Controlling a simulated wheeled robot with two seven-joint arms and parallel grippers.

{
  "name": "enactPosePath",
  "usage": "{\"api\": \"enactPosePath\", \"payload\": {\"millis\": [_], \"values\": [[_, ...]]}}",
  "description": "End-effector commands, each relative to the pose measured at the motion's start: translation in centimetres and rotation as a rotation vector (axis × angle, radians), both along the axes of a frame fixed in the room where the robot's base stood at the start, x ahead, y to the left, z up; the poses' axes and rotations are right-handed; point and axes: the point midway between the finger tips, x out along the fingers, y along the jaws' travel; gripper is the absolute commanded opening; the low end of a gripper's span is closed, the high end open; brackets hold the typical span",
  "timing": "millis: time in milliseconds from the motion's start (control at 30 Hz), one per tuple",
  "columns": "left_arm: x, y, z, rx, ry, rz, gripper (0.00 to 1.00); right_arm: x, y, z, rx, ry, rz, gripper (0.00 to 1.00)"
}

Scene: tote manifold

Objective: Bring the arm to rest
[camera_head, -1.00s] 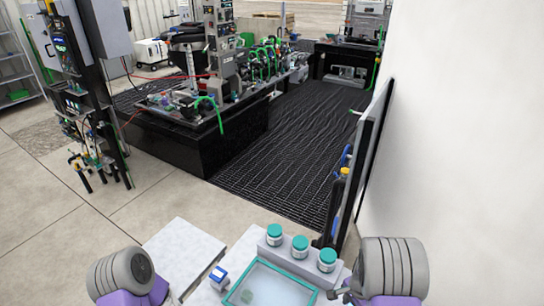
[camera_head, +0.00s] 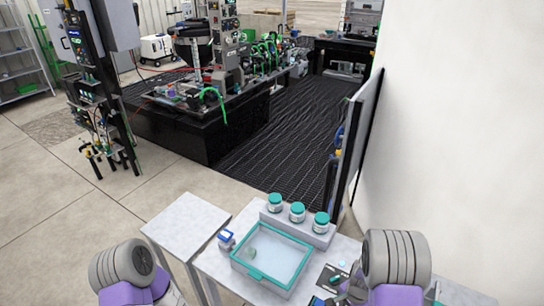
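My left arm (camera_head: 130,275) comes in at the lower left, showing a grey ribbed joint and a purple link. Its gripper is below the picture edge. My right arm (camera_head: 395,265) comes in at the lower right with the same grey and purple parts. Some grey parts at its inner side reach over the table, but I cannot make out its gripper's fingers. A shallow tote with a teal rim (camera_head: 262,276) lies on the light table between the arms, with a small greenish item (camera_head: 250,253) inside.
Three teal-lidded jars (camera_head: 297,212) stand in a grey rack behind the tote. A blue-and-white item (camera_head: 226,239) sits left of it. A dark card (camera_head: 333,277) lies right. A pale side table (camera_head: 186,226) is left. A white wall (camera_head: 460,150) rises at right.

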Motion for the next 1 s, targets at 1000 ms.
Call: {"api": "enactPosePath", "payload": {"millis": [1000], "values": [[0.3, 0.0, -11.6, 0.000, -0.002, 0.001, 0.00, -13.2, 14.5, -18.2, 0.308, -0.209, 0.807, 0.41]]}}
